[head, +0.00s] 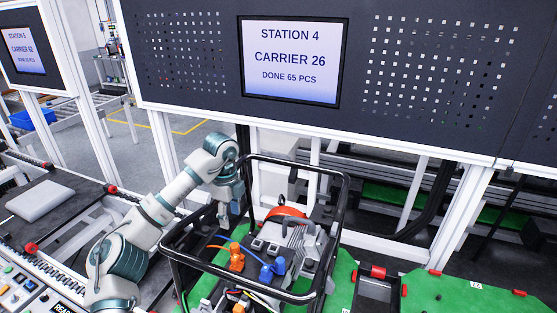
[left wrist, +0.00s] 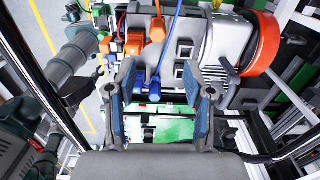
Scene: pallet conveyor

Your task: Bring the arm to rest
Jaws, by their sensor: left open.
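My left arm (head: 150,215) comes in from the left in the head view and bends down at the black tube frame. My left gripper (head: 231,208) points down by the frame's far left corner. In the left wrist view its two fingers (left wrist: 162,98) are spread apart with nothing held between them. Beyond them lies the grey motor unit (head: 292,240) with a red end, an orange plug (head: 236,257) and a blue plug (head: 272,267). These plugs sit on the unit inside the frame. My right gripper is in neither view.
The black tube frame (head: 345,205) rises around the unit on a green carrier (head: 342,272). Another green plate (head: 450,293) lies to the right. A dark panel with a station screen (head: 291,60) stands behind. A button panel (head: 22,290) is at lower left.

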